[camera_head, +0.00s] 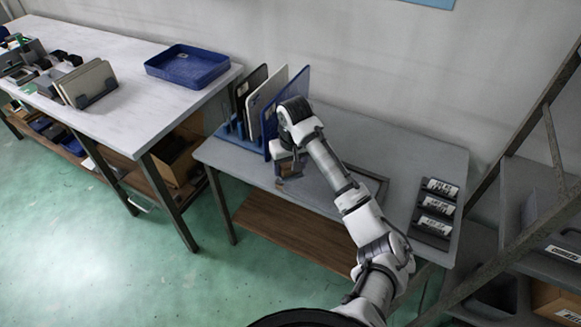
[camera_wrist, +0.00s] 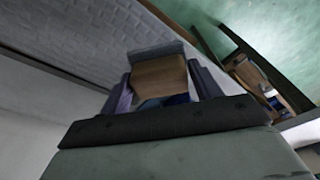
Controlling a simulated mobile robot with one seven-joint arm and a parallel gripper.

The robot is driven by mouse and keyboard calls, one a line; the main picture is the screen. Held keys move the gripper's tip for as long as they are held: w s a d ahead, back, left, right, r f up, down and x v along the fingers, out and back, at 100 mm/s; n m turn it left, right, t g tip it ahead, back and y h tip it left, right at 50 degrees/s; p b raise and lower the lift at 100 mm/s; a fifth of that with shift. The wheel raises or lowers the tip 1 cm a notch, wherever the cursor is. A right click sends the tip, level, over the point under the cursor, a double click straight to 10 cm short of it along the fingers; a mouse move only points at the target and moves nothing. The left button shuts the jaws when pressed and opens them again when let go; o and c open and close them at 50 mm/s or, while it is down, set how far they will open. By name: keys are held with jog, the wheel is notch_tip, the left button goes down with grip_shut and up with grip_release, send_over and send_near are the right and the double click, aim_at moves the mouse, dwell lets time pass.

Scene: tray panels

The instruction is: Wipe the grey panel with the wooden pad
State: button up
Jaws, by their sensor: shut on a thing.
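My gripper (camera_head: 288,172) is shut on the wooden pad (camera_wrist: 160,76), which sits between the two fingers (camera_wrist: 165,88) in the wrist view. A small brown part of the pad (camera_head: 291,184) shows under my gripper in the head view. The pad is held in front of a blue rack (camera_head: 233,134) at the left end of the grey table. The light grey panel (camera_head: 262,108) stands upright in the rack, between a dark panel (camera_head: 249,88) and a blue panel (camera_head: 294,90). My gripper is on the blue panel's side. I cannot tell whether the pad touches anything.
A thin dark frame (camera_head: 384,190) lies on the grey table (camera_head: 410,165), partly behind my arm. A dark holder (camera_head: 432,226) with white labelled items stands at the table's right end. A white workbench (camera_head: 130,100) with a blue tray (camera_head: 187,66) is left. Metal shelving (camera_head: 545,125) stands right.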

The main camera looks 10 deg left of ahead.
jog(key=shift+r+p, duration=1.2)
jog(key=shift+r, duration=0.55)
